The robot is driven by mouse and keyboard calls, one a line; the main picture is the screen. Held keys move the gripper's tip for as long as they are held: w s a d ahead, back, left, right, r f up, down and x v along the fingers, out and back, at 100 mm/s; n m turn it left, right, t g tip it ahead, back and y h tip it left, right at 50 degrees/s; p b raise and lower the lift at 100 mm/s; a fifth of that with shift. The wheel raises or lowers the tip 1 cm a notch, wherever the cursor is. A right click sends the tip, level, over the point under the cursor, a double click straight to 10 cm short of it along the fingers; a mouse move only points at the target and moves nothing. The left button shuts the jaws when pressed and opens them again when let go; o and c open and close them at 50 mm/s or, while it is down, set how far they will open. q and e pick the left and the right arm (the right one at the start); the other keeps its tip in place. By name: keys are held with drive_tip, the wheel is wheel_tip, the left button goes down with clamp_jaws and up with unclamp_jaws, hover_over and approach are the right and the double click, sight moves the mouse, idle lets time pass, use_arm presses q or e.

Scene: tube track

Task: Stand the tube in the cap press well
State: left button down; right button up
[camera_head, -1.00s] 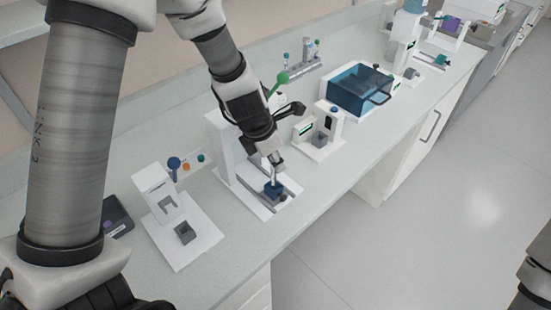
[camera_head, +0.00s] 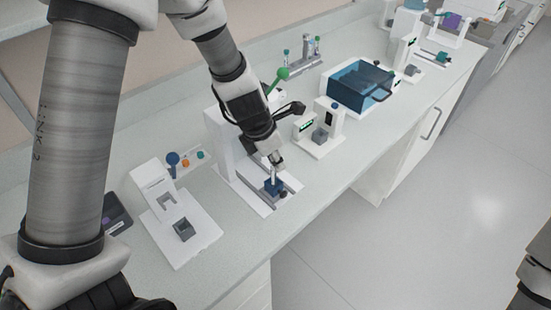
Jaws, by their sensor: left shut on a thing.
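My left gripper (camera_head: 275,161) is shut on a slim, pale tube (camera_head: 275,173) and points down. The tube is upright, with its lower end at a small blue block (camera_head: 273,187). I cannot tell how deep it sits in the block. The block is on a grey rail of a white press (camera_head: 221,145), whose lever seems to end in a green ball (camera_head: 282,73). The gripper and arm hide part of the press. My right gripper is not in view.
A white device with a grey square well (camera_head: 184,230) stands at the left. Another small white device (camera_head: 320,139) and a blue transparent box (camera_head: 358,84) stand to the right. A tube rack (camera_head: 307,58) is at the back. The counter's front strip is clear.

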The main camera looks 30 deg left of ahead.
use_arm(q)
drive_tip(key=shift+f+b, duration=0.45)
drive_tip(key=shift+f, duration=0.2)
drive_tip(key=c, duration=1)
unclamp_jaws()
drive_tip(key=shift+c, duration=0.2)
drive_tip(key=shift+r, duration=0.15)
drive_tip(key=v, duration=1.2)
